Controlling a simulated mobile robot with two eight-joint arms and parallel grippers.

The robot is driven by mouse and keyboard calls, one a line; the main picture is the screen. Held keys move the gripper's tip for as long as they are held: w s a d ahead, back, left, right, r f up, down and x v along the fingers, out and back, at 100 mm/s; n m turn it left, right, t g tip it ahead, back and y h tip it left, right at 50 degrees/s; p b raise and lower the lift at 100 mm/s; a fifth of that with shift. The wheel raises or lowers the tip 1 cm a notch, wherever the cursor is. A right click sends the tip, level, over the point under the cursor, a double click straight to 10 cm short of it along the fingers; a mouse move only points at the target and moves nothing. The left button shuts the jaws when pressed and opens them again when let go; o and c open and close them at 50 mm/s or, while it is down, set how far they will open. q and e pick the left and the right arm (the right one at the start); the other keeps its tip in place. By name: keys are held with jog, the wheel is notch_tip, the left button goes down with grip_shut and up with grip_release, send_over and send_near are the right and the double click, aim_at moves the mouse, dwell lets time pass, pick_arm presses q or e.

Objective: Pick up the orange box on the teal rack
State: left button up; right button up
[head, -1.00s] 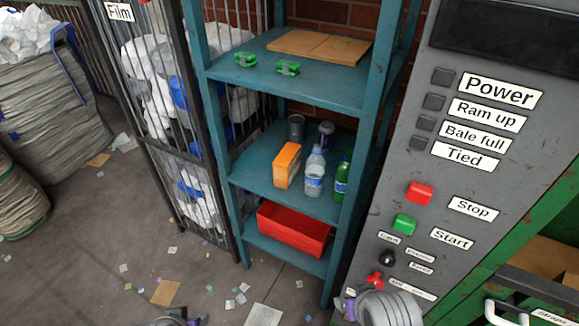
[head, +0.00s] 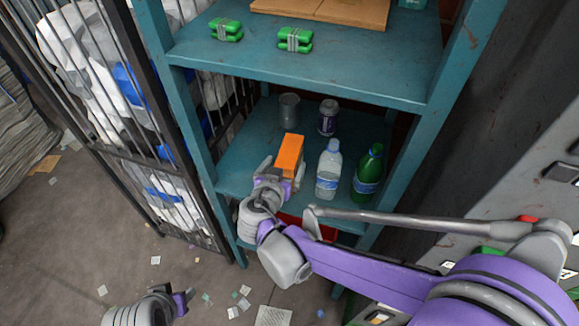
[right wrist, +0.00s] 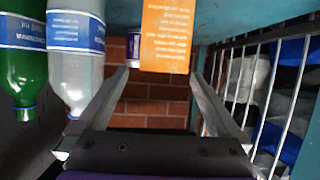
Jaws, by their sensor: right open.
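The orange box (head: 289,150) stands upright on the middle shelf of the teal rack (head: 245,140). My right gripper (head: 280,168) is at its near side, open, with a finger to either side of the box's near end. The right wrist view, which is upside down, shows the printed face of the orange box (right wrist: 168,35) between the open fingers (right wrist: 160,73), apart from both. My left gripper (head: 184,300) is low at the bottom left of the head view, and its jaws cannot be made out.
A clear bottle (head: 328,170) and a green bottle (head: 367,174) stand just right of the box. A grey can (head: 289,110) and a purple can (head: 327,117) stand behind. Green bundles (head: 295,39) lie on the shelf above. A red bin (head: 327,231) is below, mostly hidden.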

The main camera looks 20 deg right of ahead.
jog(key=x, duration=0.6)
jog(key=shift+w+f, duration=0.2)
jog(key=shift+c, duration=0.2)
jog(key=shift+a, duration=0.1)
grip_shut()
